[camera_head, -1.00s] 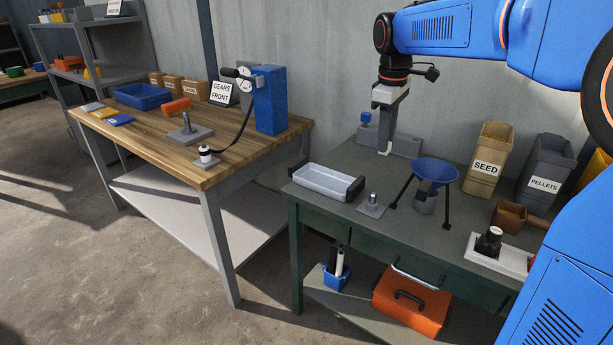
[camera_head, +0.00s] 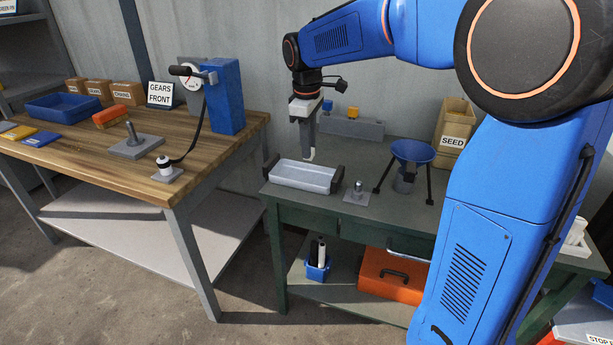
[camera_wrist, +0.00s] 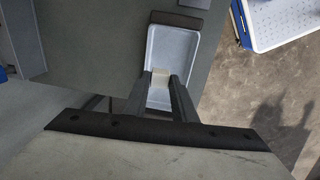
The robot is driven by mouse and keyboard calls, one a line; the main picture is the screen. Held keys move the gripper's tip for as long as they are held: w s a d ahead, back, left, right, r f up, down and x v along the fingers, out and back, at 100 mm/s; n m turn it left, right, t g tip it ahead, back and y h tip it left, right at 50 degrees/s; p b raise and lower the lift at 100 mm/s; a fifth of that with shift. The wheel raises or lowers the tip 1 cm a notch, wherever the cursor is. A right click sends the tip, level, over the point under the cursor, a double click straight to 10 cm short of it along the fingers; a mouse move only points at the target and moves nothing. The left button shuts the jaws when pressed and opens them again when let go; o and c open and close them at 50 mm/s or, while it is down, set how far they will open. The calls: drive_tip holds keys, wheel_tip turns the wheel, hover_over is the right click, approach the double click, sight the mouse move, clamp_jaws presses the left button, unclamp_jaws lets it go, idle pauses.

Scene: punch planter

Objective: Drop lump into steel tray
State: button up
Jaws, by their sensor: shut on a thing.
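My gripper (camera_head: 309,157) points down over the back right part of the steel tray. The tray (camera_head: 290,183) is a shallow pale grey pan with dark end handles, on the left end of the green bench. In the wrist view, the two dark fingers are shut on a small pale beige lump (camera_wrist: 161,75). The tray (camera_wrist: 173,42) shows beyond and below the fingertips there, and the lump overlaps its floor in the picture. The lump is barely visible in the head view. The gap between lump and tray is hard to judge.
A small grey plate with a metal peg (camera_head: 357,192) sits right of the tray, with a blue funnel on dark legs (camera_head: 411,152) beyond it. A grey block (camera_head: 352,127) stands behind. The wooden workbench (camera_head: 150,185) is to the left, across a gap.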

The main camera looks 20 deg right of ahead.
drive_tip(key=shift+f, duration=1.4)
drive_tip(key=o, duration=1.1)
wheel_tip(320, 180, up, 17)
drive_tip(key=s, duration=0.1)
drive_tip(key=shift+s+a+r, duration=0.15)
drive_tip(key=shift+a+r, duration=0.05)
drive_tip(key=shift+a, duration=0.2)
drive_tip(key=shift+s, duration=0.1)
drive_tip(key=s+d+f+m+t, duration=0.1)
drive_tip(key=s+d+f+m, duration=0.1)
drive_tip(key=s+f, duration=0.5)
drive_tip(key=s+d+f+m+t, duration=0.1)
drive_tip(key=s+d+f+m, duration=0.2)
drive_tip(key=s, duration=1.1)
drive_tip(key=s+d+f+m+t, duration=0.2)
drive_tip(key=s+f+m, duration=0.3)
drive_tip(key=s+f, duration=0.5)
drive_tip(key=shift+s+d+f+m+y, duration=0.3)
drive_tip(key=shift+s+d+f+m, duration=0.1)
drive_tip(key=shift+d, duration=0.15)
